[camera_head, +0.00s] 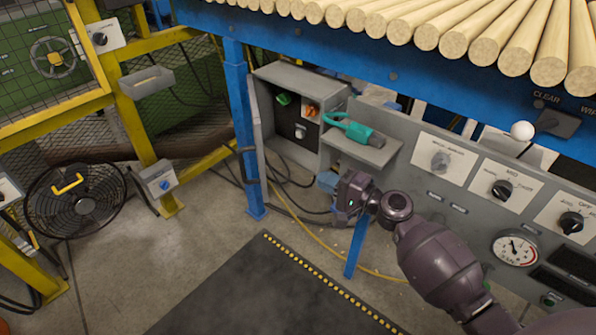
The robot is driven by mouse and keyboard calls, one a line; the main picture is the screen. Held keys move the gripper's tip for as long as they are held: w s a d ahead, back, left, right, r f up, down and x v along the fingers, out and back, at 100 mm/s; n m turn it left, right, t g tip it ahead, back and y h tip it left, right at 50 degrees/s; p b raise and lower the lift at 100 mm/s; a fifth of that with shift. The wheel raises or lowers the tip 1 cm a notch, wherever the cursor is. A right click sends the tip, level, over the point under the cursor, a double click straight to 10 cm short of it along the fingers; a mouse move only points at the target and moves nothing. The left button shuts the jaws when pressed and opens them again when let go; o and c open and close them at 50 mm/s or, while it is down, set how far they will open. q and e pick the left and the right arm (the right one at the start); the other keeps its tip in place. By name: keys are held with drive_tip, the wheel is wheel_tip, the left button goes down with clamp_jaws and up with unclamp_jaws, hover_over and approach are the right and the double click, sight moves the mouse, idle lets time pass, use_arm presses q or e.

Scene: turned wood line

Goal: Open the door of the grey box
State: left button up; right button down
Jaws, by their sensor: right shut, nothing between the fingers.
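The grey box (302,76) stands in the middle of the view, beneath the blue table frame. Its front shows an open interior with a green part, an orange part and a dark panel. A narrow grey panel, seen nearly edge-on, stands out at the box's left side and looks like its door (256,128), swung open. The blue leg partly covers that side. My right gripper (344,204) is shut and empty, in front of and below the box's right side, apart from the door. My left gripper is not in view.
A teal tool (356,131) lies on a grey shelf right of the box. A control panel (470,160) with dials and a gauge fills the right. A blue leg (246,150) stands left of the box. Cables lie on the floor. A fan (75,200) stands left; the middle floor is clear.

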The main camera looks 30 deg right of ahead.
drive_tip(key=s+a+x, duration=0.1)
drive_tip(key=a+x, duration=0.1)
drive_tip(key=x, duration=1)
drive_tip(key=shift+a, duration=0.25)
drive_tip(key=shift+a, duration=0.15)
